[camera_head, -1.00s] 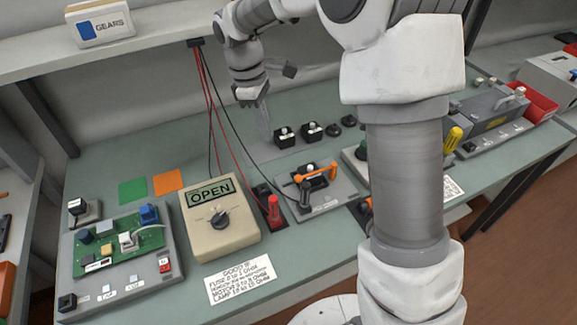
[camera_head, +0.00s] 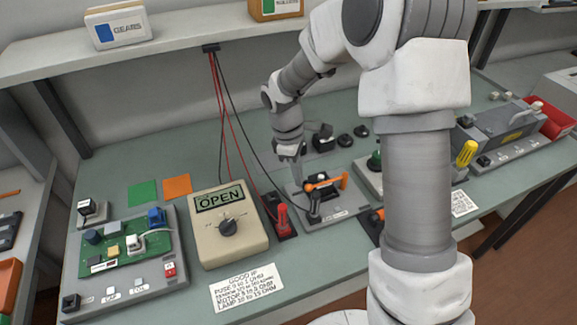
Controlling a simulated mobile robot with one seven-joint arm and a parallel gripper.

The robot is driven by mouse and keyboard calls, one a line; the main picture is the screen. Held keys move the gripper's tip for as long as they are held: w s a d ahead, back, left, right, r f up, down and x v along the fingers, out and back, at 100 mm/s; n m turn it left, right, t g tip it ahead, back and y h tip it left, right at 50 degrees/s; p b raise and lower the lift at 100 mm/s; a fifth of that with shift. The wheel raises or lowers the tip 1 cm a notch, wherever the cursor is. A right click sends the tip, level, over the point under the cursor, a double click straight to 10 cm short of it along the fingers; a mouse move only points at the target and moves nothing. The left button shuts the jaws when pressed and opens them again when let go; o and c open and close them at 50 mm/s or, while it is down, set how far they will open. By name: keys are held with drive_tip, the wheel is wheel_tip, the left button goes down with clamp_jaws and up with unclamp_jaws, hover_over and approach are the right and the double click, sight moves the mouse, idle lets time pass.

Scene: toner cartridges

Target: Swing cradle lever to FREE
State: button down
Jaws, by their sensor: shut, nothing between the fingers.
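A grey cradle (camera_head: 345,211) sits on the bench right of centre, with small labels I cannot read. An orange bar (camera_head: 325,182) crosses its top, and a dark upright handle (camera_head: 313,213) stands at its front left. I cannot tell which of these is the lever, or which setting it is at. My gripper (camera_head: 297,181) is shut and empty, pointing down at the cradle's back left corner, just left of the orange bar. I cannot tell whether it touches anything. My gripper and wrist hide part of the cradle's back left.
A beige meter (camera_head: 228,243) reading OPEN and a red probe (camera_head: 282,217) stand left of the cradle. Thin red and black cables (camera_head: 225,110) hang behind. Black parts (camera_head: 345,140) lie behind the cradle. A green circuit board (camera_head: 115,248) is at far left.

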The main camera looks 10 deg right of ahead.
drive_tip(key=shift+d+f, duration=0.1)
drive_tip(key=shift+d, duration=0.05)
drive_tip(key=shift+s, duration=0.1)
drive_tip(key=shift+s+d+n+p, duration=0.15)
drive_tip(key=shift+s+n+p, duration=0.05)
drive_tip(key=shift+s+n, duration=0.3)
drive_tip(key=shift+s+d+n+p, duration=0.2)
drive_tip(key=shift+s+n, duration=0.2)
drive_tip(key=shift+s, duration=0.15)
drive_tip(key=shift+s+d+n+t, duration=0.1)
drive_tip(key=shift+s+n+t, duration=0.2)
drive_tip(key=shift+s+n, duration=0.25)
drive_tip(key=shift+w, duration=0.15)
drive_tip(key=shift+w+p, duration=0.35)
drive_tip(key=shift+w, duration=0.35)
